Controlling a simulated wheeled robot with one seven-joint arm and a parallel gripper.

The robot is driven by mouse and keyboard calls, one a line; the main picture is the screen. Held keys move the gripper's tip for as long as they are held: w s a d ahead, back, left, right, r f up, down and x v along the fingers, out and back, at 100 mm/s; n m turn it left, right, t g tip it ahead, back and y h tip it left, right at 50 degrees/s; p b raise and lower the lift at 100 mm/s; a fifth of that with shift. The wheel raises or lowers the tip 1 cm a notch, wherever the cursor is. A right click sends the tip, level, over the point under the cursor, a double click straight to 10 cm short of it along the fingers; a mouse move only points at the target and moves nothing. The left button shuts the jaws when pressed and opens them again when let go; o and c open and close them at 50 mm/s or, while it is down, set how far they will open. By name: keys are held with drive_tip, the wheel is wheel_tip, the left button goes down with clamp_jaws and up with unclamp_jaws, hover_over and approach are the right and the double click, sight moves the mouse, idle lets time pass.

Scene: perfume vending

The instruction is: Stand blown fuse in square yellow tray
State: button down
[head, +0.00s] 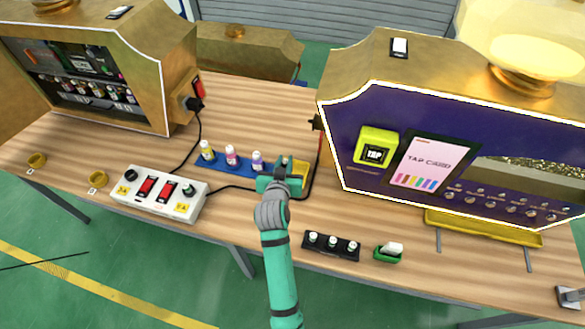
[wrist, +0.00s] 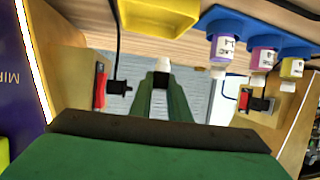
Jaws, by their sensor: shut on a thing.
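My gripper (head: 279,182) is over the middle of the table, beside the square yellow tray (head: 301,168), and partly hides it in the head view. In the wrist view, which looks upside down, the yellow tray (wrist: 158,16) is at the top centre, on the tabletop. My gripper (wrist: 163,82) is shut there on a small whitish piece, taken as the blown fuse (wrist: 163,64), at its fingertips. The fuse appears apart from the tray. Most of it is hidden between the fingers, and it cannot be made out in the head view.
A blue rack (head: 220,167) with three small bottles stands left of my gripper. A white switch box (head: 158,194) is further left. A black holder (head: 331,246) with white-topped pieces and a green card holder (head: 388,253) are in front. A gold-and-purple machine (head: 450,150) stands right.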

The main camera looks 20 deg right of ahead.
drive_tip(key=d+f, duration=0.1)
drive_tip(key=w+d+f, duration=0.1)
drive_tip(key=f, duration=0.1)
drive_tip(key=w+d+f, duration=0.1)
drive_tip(key=f, duration=0.1)
drive_tip(key=shift+d+f, duration=0.1)
drive_tip(key=shift+d, duration=0.05)
drive_tip(key=shift+w+f, duration=0.1)
drive_tip(key=shift+f, duration=1.4)
drive_tip(key=shift+f, duration=0.1)
drive_tip(key=c, duration=1.7)
unclamp_jaws()
drive_tip(key=shift+o, duration=0.2)
